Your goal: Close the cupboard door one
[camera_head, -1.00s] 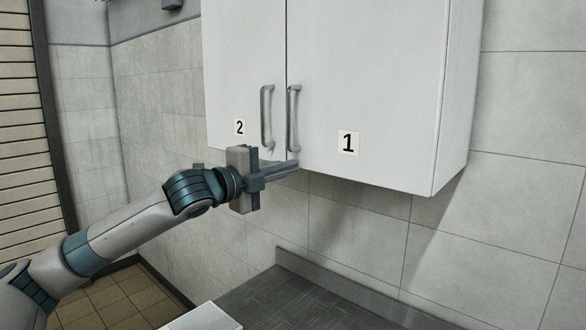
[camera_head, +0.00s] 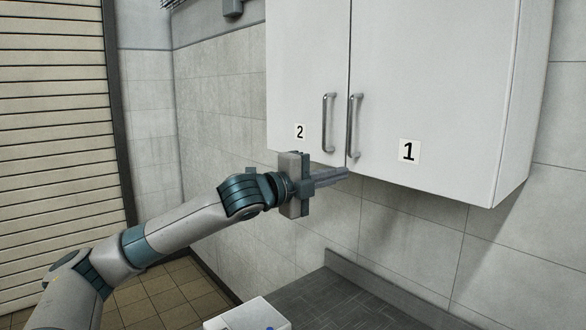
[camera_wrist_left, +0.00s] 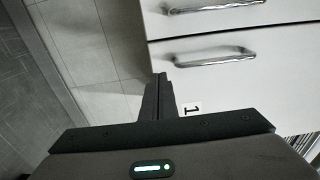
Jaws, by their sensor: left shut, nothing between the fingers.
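The white wall cupboard has door one (camera_head: 430,90), labelled 1, on the right, and door two (camera_head: 300,80), labelled 2, on the left. Door one looks flush with door two, with only a thin dark seam between them. The handle of door one (camera_head: 353,125) is a vertical metal bar beside the seam. My left gripper (camera_head: 346,172) is shut and empty, its fingertips at the lower edge of the doors near the seam. I cannot tell whether they touch. In the left wrist view, the shut fingers (camera_wrist_left: 160,95) are near door one (camera_wrist_left: 240,90) and its label. My right gripper is not seen.
A dark worktop (camera_head: 345,300) lies below the cupboard, with a white box-like object (camera_head: 248,316) at its left front. A slatted shutter (camera_head: 55,120) stands at the far left. Tiled wall surrounds the cupboard.

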